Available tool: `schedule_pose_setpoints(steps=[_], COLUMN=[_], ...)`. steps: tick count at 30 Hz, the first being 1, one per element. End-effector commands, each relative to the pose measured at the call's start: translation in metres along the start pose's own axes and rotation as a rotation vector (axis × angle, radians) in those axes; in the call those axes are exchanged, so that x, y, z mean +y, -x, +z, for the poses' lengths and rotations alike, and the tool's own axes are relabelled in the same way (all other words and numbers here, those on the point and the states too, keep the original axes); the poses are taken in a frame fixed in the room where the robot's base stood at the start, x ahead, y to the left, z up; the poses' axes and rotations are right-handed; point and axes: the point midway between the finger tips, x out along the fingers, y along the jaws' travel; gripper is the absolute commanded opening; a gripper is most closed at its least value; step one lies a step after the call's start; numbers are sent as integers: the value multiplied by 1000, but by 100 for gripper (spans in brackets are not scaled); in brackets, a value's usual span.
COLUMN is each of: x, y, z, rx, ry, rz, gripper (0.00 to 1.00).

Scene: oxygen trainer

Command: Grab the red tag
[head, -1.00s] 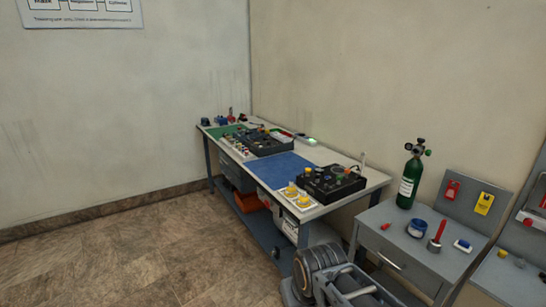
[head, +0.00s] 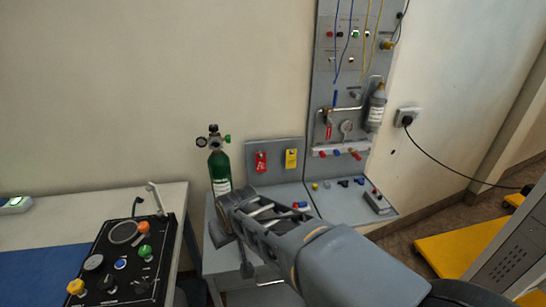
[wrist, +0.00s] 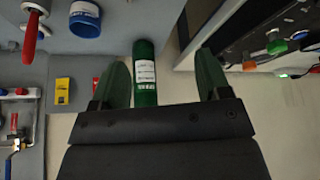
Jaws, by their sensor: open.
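The red tag (head: 261,161) hangs on a grey upright panel (head: 275,146) behind the small grey table, left of a yellow tag (head: 291,158). In the wrist view, only a sliver of the red tag (wrist: 96,84) shows beside the left finger, next to the yellow tag (wrist: 62,91). My gripper (wrist: 164,78) is open and empty, its two fingers apart. A green oxygen cylinder (wrist: 145,76) appears in the gap between them, farther off. In the head view my gripper (head: 228,213) is over the small table, in front of and below the tags, not touching the red one.
The green cylinder (head: 219,172) stands left of the tag panel. A tall equipment board (head: 345,75) stands right. A workbench with a black control box (head: 122,262) is left.

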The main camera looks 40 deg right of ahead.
Motion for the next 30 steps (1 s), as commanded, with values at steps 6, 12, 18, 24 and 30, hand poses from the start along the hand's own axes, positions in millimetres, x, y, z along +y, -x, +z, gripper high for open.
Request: schedule_pose_setpoints(steps=[6,12,18,24,30], x=[78,163,214,235,248], y=[-50,-84,-101,-115,-139], z=[-95,-139,-151,-164,-188], rx=[298,557,724,789,795], ry=[-141,-229,-264,-269,-268], rz=[114,217,283,304,303], gripper=[79,79,79,79,79])
